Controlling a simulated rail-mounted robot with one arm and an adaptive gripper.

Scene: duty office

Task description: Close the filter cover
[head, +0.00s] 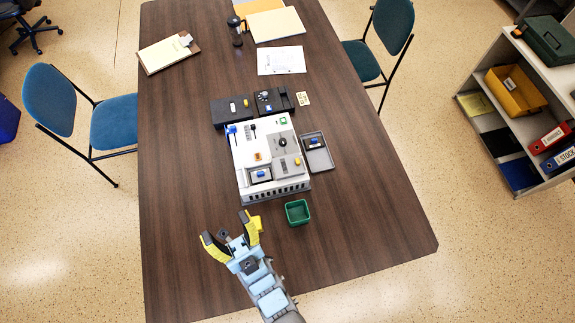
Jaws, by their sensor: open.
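A white and grey device (246,152) stands on the dark wooden table, with several knobs and panels on its top. A grey, tray-like flap with a blue handle (318,153) lies out flat at the device's right side; it looks like the filter cover, swung open, but I cannot be sure.
A small green bin (297,212) stands to the right of my gripper, near the device. Dark boxes (233,110) stand behind the device. The table's near right is clear.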

